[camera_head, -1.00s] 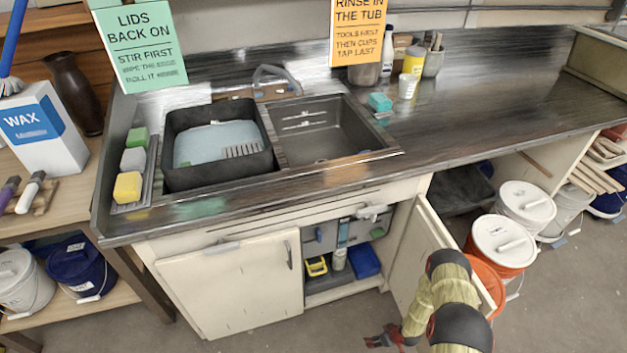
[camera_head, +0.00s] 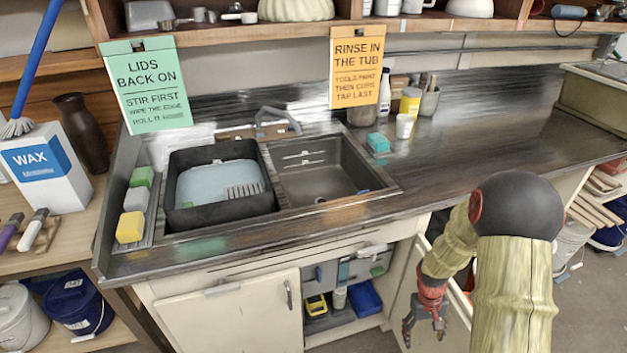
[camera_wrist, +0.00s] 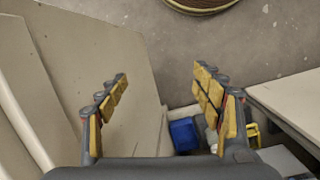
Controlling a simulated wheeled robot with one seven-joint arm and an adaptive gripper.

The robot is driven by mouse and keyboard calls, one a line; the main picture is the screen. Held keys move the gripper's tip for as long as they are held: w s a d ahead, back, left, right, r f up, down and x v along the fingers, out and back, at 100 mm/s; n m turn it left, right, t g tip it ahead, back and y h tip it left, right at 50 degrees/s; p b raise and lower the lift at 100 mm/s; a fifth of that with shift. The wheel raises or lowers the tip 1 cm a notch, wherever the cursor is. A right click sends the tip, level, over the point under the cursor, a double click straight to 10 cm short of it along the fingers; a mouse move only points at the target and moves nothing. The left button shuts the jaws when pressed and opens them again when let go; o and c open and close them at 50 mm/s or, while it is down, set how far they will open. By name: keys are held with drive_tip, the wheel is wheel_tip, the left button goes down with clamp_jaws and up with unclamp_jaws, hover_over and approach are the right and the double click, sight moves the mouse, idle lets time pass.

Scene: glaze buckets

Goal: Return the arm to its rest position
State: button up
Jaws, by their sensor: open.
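My gripper (camera_head: 424,336) hangs low at the end of my bent arm, in front of the open right cabinet door (camera_head: 405,300) under the counter. Its fingers point down. In the wrist view my gripper (camera_wrist: 160,90) has its two yellow-padded fingers wide apart with nothing between them. The open door's pale panel (camera_wrist: 85,75) lies to the left of and behind the left finger in that view. I cannot tell whether the gripper touches the door.
The open cabinet holds a blue box (camera_head: 364,298) and a yellow item (camera_head: 315,305). The left cabinet door (camera_head: 230,320) is shut. The metal counter (camera_head: 480,120) lies above, with a black tub (camera_head: 215,212) and sink (camera_head: 325,170). Bare floor (camera_wrist: 245,45) shows in the wrist view.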

drive_tip(key=s+a+r+t+p, duration=0.1)
drive_tip(key=s+a+r, duration=0.3)
drive_tip(key=r, duration=1)
drive_tip(key=s+a+r+t+p, duration=0.2)
drive_tip(key=s+a+r+t, duration=0.2)
drive_tip(key=r, duration=1.1)
drive_tip(key=s+a+r+t+y+p, duration=0.1)
drive_tip(key=s+a+r, duration=0.5)
drive_tip(key=r, duration=0.9)
drive_tip(key=s+t, duration=0.1)
drive_tip(key=s, duration=0.1)
drive_tip(key=shift+s+r+t, duration=0.15)
drive_tip(key=shift+s+t, duration=0.15)
drive_tip(key=shift+s, duration=0.1)
drive_tip(key=shift+c, duration=0.5)
drive_tip(key=shift+c, duration=0.5)
